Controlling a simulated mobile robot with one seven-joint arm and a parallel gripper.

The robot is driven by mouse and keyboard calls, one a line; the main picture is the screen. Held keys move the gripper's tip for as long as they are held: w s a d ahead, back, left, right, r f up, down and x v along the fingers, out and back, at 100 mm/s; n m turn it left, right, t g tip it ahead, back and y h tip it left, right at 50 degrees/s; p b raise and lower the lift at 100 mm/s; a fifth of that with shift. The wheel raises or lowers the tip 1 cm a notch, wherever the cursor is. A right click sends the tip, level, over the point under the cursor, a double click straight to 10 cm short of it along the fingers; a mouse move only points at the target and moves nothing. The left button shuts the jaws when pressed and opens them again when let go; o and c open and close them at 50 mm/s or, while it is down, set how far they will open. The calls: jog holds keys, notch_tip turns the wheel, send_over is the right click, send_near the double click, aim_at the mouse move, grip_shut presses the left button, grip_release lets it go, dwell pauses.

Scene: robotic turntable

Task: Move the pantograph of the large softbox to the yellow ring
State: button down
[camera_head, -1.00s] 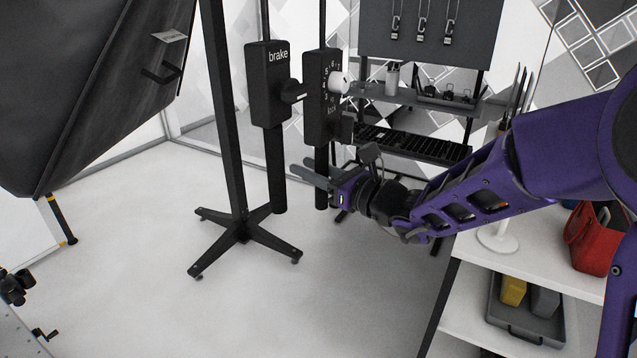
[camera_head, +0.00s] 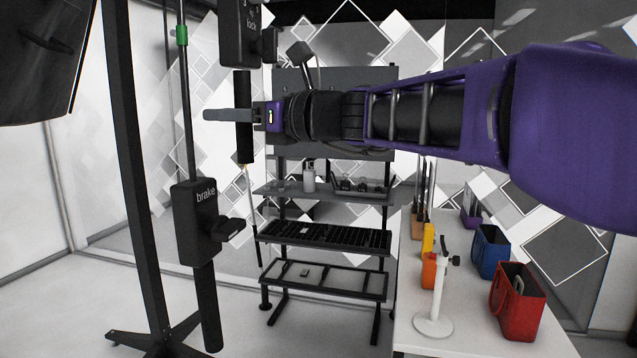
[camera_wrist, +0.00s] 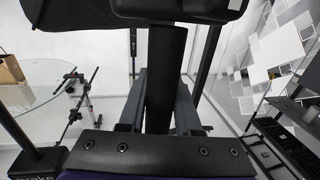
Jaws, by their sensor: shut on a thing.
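The large black softbox (camera_head: 40,60) fills the upper left of the head view. My gripper (camera_head: 232,115) is shut on the upright black handle (camera_head: 244,90), which hangs under a black box marked "lock" (camera_head: 238,35). The wrist view shows the handle (camera_wrist: 164,80) upright between my two fingers (camera_wrist: 158,105). To the left, a second rod carries a green ring (camera_head: 182,35). Below that ring is a black box marked "brake" (camera_head: 196,215) with a knob and its own handle. I cannot make out a yellow ring. The tops of the rods are out of frame.
A black stand (camera_head: 130,180) rises at the left. A shelf rack (camera_head: 325,237) stands behind my gripper. A white table (camera_head: 470,340) at the right holds a white stand (camera_head: 434,325), a red bag (camera_head: 517,305) and a blue bag (camera_head: 490,255).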

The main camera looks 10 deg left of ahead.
notch_tip(320, 180, up, 6)
jog(key=shift+r, duration=0.25)
jog(key=c, duration=0.6)
grip_release()
jog(key=shift+f, duration=0.1)
jog(key=shift+d, duration=0.1)
